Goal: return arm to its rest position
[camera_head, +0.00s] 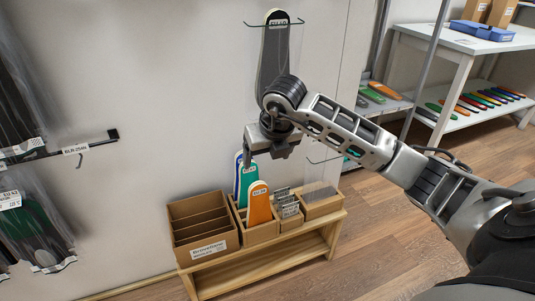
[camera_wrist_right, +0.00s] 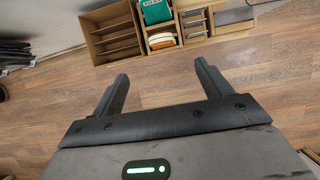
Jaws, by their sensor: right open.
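My right arm (camera_head: 345,130) reaches in from the right in the head view. Its gripper (camera_head: 249,160) hangs in front of the wall, above the boxes on the low bench. In the right wrist view the two fingers of the right gripper (camera_wrist_right: 160,90) are spread apart with only floor between them. Nothing is held. My left gripper does not show in either view.
A dark insole (camera_head: 274,50) hangs on a wall hook. White shelves (camera_head: 465,120) stand at right. Floor in front is clear.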

